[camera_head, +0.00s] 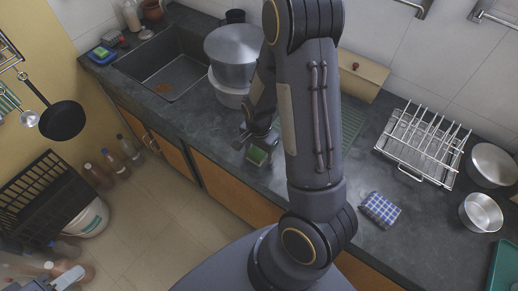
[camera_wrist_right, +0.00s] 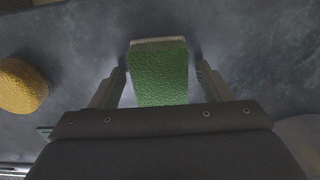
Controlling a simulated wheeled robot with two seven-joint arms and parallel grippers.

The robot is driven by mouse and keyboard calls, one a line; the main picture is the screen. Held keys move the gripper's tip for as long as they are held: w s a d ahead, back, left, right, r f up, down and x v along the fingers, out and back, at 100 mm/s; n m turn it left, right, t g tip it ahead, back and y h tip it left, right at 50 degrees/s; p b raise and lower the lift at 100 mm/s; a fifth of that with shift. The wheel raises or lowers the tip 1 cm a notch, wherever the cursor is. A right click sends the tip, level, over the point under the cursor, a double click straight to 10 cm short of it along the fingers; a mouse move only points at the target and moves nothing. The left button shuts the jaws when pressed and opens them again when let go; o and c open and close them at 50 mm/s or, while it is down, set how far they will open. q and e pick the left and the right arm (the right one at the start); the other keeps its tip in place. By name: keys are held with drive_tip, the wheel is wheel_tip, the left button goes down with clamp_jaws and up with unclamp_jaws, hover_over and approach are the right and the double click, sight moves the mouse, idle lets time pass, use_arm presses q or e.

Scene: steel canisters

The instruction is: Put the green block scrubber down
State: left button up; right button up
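The green block scrubber (camera_head: 257,155) is on the dark counter near its front edge, below my right gripper (camera_head: 262,138). In the right wrist view the scrubber (camera_wrist_right: 160,75), green with a pale layer at its far end, lies between the two fingers of my right gripper (camera_wrist_right: 161,72). A narrow gap shows on each side, so the fingers look open around it. Whether its underside fully touches the counter is hard to tell. My left gripper (camera_head: 68,277) shows at the bottom left, away from the counter; its opening is unclear.
A yellow round sponge (camera_wrist_right: 20,86) lies left of the scrubber in the wrist view. A large steel pot (camera_head: 232,50) stands behind my right gripper, beside the sink (camera_head: 165,68). A wire rack (camera_head: 420,145) and blue checked cloth (camera_head: 380,209) are to the right.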

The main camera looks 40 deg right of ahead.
sight(259, 150)
wheel_tip(259, 150, up, 12)
drive_tip(key=f+p, duration=0.1)
drive_tip(key=s+a+r+n+t+y, duration=0.3)
drive_tip(key=s+a+r+n+t, duration=0.2)
drive_tip(key=s+a+r+n, duration=0.5)
drive_tip(key=s+r+n, duration=0.3)
drive_tip(key=r, duration=0.1)
drive_tip(key=shift+t+y, duration=0.3)
drive_tip(key=shift+y, duration=0.1)
drive_tip(key=shift+s, duration=0.2)
